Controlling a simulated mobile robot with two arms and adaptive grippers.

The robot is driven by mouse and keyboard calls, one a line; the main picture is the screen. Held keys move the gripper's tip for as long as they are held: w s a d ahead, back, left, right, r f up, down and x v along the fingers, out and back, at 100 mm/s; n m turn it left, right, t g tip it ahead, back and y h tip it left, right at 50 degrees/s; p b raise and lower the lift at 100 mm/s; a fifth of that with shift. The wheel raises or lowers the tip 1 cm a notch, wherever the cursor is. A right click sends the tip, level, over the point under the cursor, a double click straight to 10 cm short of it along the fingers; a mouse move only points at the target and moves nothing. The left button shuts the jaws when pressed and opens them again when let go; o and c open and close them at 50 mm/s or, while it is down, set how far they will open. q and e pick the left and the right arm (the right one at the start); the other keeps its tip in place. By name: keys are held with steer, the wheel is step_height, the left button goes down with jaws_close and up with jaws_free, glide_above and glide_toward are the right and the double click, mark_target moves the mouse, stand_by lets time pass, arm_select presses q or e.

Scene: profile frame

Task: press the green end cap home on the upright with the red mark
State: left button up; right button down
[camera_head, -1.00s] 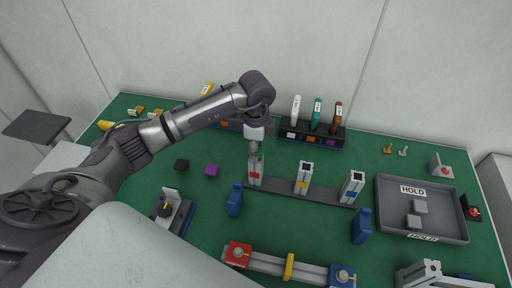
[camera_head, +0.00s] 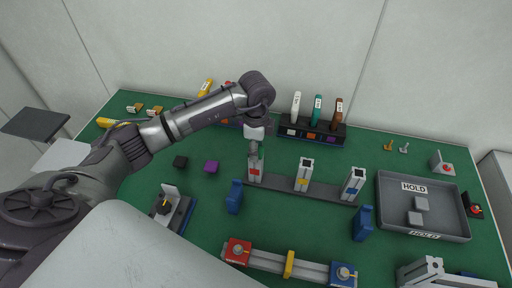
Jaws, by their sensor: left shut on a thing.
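The upright with the red mark (camera_head: 255,170) stands at the left end of a dark grey rail (camera_head: 280,184) in the middle of the table. My left gripper (camera_head: 254,152) points down at its top, shut and in line with it. The green end cap cannot be made out; the fingers and the small scale hide what is between them, and no green cap lies loose elsewhere. I cannot tell whether a cap is seated on the upright. My right gripper is not in view.
Uprights with yellow (camera_head: 303,175) and blue (camera_head: 351,184) marks stand on the same rail. Blue blocks (camera_head: 234,197) (camera_head: 362,224) stand near it. Black (camera_head: 180,162) and purple (camera_head: 211,167) caps lie left. A grey HOLD tray (camera_head: 460,220) is at right; a tool rack (camera_head: 340,137) stands behind.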

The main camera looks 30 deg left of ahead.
arm_select(q)
steer(key=o, duration=1)
steer(key=shift+f, duration=0.1)
steer(key=shift+c, duration=0.2)
step_height(320, 180, up, 12)
